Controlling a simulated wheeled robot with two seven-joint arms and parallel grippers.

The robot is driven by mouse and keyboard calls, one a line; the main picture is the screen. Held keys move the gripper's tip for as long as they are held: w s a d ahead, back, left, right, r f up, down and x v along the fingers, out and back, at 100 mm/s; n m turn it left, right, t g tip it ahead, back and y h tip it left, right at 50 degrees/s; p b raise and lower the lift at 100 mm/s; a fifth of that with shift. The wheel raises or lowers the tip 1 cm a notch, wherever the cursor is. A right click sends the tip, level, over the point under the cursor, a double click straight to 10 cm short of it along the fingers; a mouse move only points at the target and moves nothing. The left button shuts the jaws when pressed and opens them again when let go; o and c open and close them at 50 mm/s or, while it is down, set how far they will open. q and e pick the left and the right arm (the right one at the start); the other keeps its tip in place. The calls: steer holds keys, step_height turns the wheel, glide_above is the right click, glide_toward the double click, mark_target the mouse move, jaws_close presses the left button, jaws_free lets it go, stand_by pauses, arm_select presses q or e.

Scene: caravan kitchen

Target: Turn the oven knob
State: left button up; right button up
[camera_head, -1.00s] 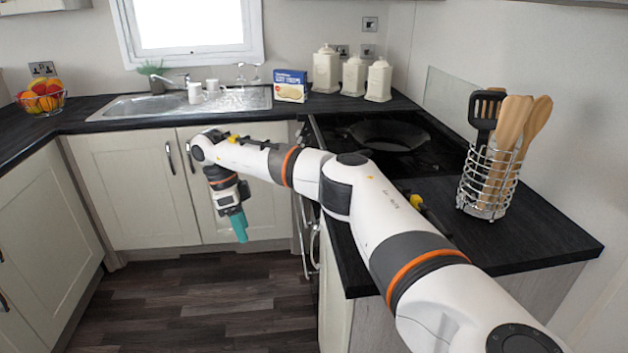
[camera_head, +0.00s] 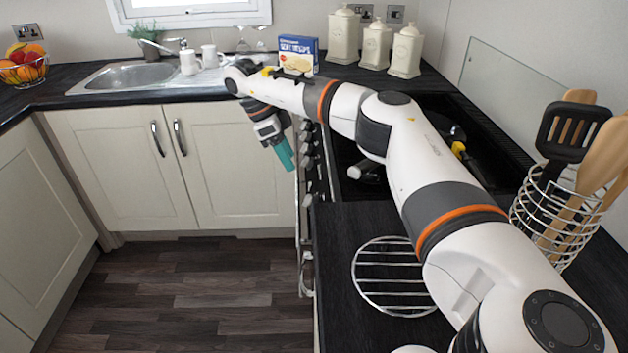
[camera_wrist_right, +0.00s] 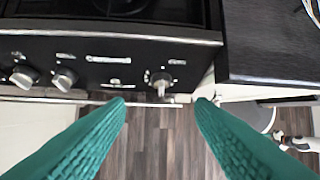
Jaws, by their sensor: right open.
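The oven's black control panel (camera_wrist_right: 110,62) crosses the upper part of the right wrist view. An oven knob (camera_wrist_right: 161,82), silvery with a stem, is on its right part. Two more knobs, one nearer (camera_wrist_right: 65,78) and one at the far left (camera_wrist_right: 23,76), sit to its left. My right gripper (camera_wrist_right: 160,103) is open and empty, with teal fingers on either side of the right knob's line, apparently short of it. In the head view my right gripper (camera_head: 285,158) hangs in front of the oven's knob row (camera_head: 307,145). My left gripper is out of view.
An oven rail (camera_wrist_right: 95,101) runs below the panel. The black worktop (camera_wrist_right: 270,40) borders the oven on the right. A round wire rack (camera_head: 385,300) and a utensil holder (camera_head: 545,220) are on the worktop near my right arm. The floor (camera_head: 200,290) is clear.

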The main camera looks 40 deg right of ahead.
mark_target(309, 196)
steer(key=p+x, duration=0.1)
steer(key=x, duration=1)
steer(key=shift+s+f, duration=0.2)
steer(key=shift+f, duration=0.1)
steer(key=shift+c, duration=0.3)
steer(key=c, duration=0.9)
